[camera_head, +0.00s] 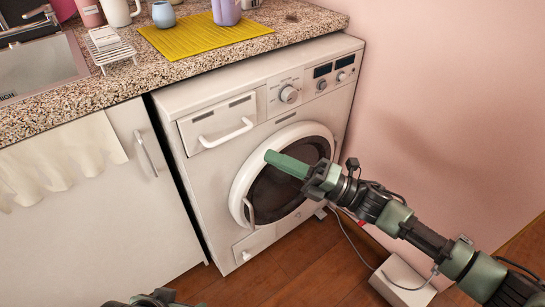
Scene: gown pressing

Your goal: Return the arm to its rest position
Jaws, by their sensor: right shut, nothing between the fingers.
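My right arm comes in from the lower right. Its right gripper (270,156) has green fingers shut together with nothing between them. The fingers are in front of the round door (240,193) of a white washing machine (195,170) and overlap its upper part in the picture. I cannot tell whether they touch the door. The door looks closed. Only a small dark part of my left arm (155,298) shows at the bottom edge, and its fingers cannot be made out.
A granite countertop (60,105) with a sink (40,68), a yellow mat (195,40), a wire rack (110,48) and cups runs along the top left. A white cabinet (120,220) is left of the machine. A pink wall (450,90) is at right. A white box (400,280) is on the wooden floor (320,275).

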